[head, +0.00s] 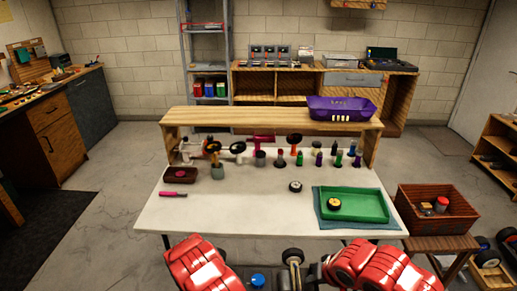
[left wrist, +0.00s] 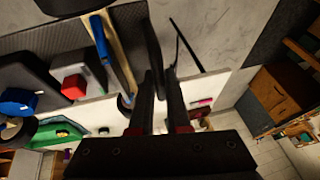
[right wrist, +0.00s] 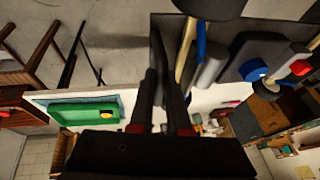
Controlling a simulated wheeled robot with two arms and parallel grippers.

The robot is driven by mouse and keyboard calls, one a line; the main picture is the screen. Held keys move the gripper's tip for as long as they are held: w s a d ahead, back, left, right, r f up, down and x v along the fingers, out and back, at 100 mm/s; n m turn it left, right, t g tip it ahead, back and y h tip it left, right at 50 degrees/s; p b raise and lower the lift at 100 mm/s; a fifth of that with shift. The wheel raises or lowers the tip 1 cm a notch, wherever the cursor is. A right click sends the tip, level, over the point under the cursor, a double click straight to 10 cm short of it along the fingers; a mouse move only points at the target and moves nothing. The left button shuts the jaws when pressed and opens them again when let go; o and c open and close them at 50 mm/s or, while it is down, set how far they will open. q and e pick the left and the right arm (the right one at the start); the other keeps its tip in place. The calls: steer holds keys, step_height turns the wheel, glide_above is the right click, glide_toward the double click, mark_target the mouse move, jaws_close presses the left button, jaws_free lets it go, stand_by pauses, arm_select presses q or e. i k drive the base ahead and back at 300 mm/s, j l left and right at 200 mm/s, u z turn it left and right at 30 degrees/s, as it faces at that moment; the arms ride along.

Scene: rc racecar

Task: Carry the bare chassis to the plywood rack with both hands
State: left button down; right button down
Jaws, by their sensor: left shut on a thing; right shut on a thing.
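The bare chassis (head: 293,268) shows only in part at the bottom edge of the head view, between my red arms. It has dark wheels and a blue round cap (head: 258,280). In the left wrist view its dark plate (left wrist: 110,42) carries a blue and tan bar and a red block. My left gripper (left wrist: 163,72) is shut on its edge. My right gripper (right wrist: 166,72) is shut on the opposite side, beside a grey cylinder. The fingertips are partly hidden. A low wooden rack (head: 497,140) stands at the far right; I cannot tell whether it is the plywood rack.
The white table (head: 240,222) lies ahead, with a green tray (head: 375,205), bottles and tools. A brown crate (head: 437,222) on a stool stands to its right. Loose wheels (head: 487,257) lie at the lower right. Open floor (head: 100,200) lies to the left.

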mark_target(211, 114)
steer(key=u, duration=1.2)
steer(key=i+j+u, duration=0.1)
steer(key=i+u, duration=0.2)
steer(key=i, duration=0.3)
steer(key=i+u, duration=0.3)
steer(key=i, duration=0.3)
steer(key=i+u, duration=0.35)
steer(key=i, duration=0.3)
steer(key=i+l+u, duration=0.1)
steer(key=i+u, duration=0.2)
steer(key=i, duration=0.35)
steer(key=i+z, duration=0.4)
steer(key=i+j+z, duration=0.25)
steer(key=i+z, duration=0.2)
steer(key=i, duration=0.15)
steer(key=i+l+z, duration=0.15)
steer(key=i+z, duration=0.2)
steer(key=i, duration=0.3)
steer(key=i+z, duration=0.4)
steer(key=i, duration=0.25)
steer(key=i+z, duration=0.2)
steer(key=z, duration=0.25)
steer(key=i+j+z, duration=0.15)
steer(key=z, duration=2.7)
